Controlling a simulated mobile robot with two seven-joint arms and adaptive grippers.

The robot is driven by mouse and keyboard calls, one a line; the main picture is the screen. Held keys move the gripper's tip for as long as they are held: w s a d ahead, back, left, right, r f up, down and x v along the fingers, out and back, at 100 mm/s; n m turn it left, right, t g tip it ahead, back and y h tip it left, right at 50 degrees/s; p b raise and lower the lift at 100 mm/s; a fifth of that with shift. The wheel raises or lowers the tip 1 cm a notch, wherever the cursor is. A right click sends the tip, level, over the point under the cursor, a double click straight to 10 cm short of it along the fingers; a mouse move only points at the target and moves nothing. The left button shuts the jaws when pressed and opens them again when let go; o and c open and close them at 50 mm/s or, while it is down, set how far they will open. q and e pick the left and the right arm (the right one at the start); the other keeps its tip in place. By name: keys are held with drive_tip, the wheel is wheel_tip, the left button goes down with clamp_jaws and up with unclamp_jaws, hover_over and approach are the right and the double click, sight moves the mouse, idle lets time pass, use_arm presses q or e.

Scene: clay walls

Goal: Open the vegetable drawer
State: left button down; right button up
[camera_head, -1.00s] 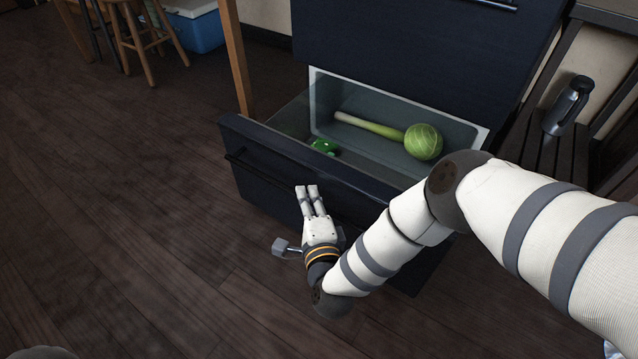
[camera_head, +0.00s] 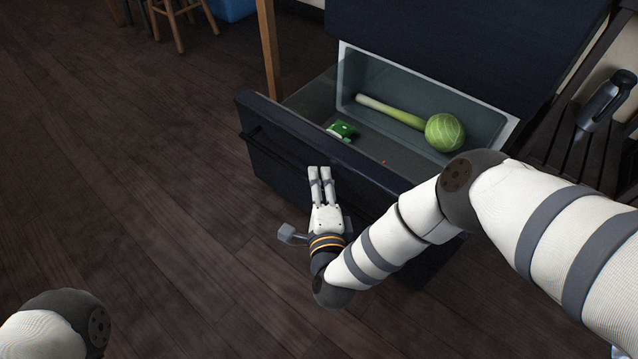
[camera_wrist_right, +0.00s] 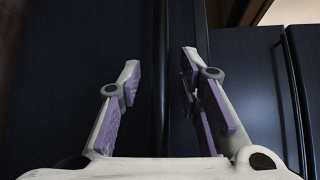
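The dark vegetable drawer (camera_head: 290,135) stands pulled out at the bottom of the dark fridge. A leek (camera_head: 392,112), a round cabbage (camera_head: 445,132) and a small green-and-white item (camera_head: 342,131) show inside it. Its dark handle bar (camera_head: 262,142) runs along the front. My right gripper (camera_head: 320,172) is at the drawer front, by the handle. In the right wrist view my right gripper (camera_wrist_right: 160,85) has its fingers apart, with the dark bar (camera_wrist_right: 163,90) between them; no clear contact shows. Of my left arm only a link shows at bottom left; its gripper is out of view.
The fridge's upper panel (camera_head: 440,45) rises above the drawer. A dark slatted bench (camera_head: 560,140) with a dark bottle-like vessel (camera_head: 606,100) stands at right. A wooden leg (camera_head: 269,50) and a stool (camera_head: 178,20) are at upper left. The wooden floor at left is clear.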

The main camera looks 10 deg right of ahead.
drive_tip(key=s+a+r, duration=0.1)
drive_tip(key=s, duration=1.1)
drive_tip(key=shift+a+r, duration=0.2)
drive_tip(key=shift+r, duration=0.15)
drive_tip(key=shift+w, duration=0.1)
